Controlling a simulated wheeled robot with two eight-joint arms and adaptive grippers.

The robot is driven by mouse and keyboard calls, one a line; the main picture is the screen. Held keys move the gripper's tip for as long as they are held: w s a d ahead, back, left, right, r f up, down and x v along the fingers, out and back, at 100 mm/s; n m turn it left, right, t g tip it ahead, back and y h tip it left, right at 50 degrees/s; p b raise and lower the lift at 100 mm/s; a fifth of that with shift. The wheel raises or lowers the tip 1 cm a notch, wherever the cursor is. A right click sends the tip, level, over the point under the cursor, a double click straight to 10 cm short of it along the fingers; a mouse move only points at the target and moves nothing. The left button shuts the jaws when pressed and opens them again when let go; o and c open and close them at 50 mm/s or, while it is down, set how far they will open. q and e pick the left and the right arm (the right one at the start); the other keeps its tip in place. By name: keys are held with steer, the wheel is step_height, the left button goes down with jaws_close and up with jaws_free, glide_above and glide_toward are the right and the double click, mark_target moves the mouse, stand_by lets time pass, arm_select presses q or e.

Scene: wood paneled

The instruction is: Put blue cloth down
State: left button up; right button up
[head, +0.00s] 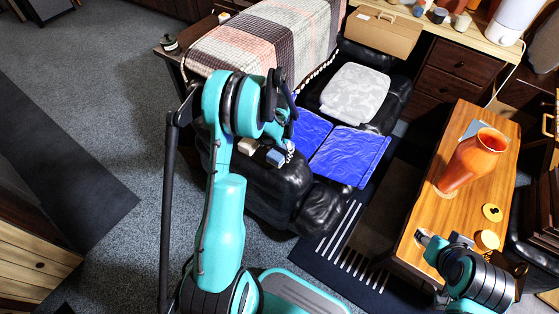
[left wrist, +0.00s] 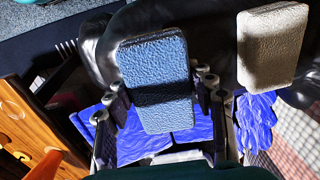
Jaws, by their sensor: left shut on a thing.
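The blue cloth (left wrist: 153,62) is a small, thick, block-like pad with a rough blue surface. My left gripper (left wrist: 160,95) is shut on it, with fingers on both sides. In the head view the cloth (head: 276,158) shows at the tip of my left gripper (head: 285,149), over the near arm of the black sofa (head: 262,190). I cannot tell whether it touches the sofa. A similar beige pad (head: 247,146) lies on the sofa arm beside it; it also shows in the left wrist view (left wrist: 270,45). My right gripper (head: 433,243) is by the wooden table, its jaws unclear.
Bright blue crinkled sheets (head: 349,157) and a grey patterned cushion (head: 355,93) lie on the sofa. The wooden table (head: 425,222) on the right holds an orange vase (head: 470,160) and yellow discs (head: 491,212). Grey carpet (head: 110,85) is clear at left.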

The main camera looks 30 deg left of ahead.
arm_select(q)
step_height(320, 180, down, 4)
steer(key=shift+f+b, duration=0.1)
steer(key=shift+b, duration=0.95)
steer(key=o, duration=1.2)
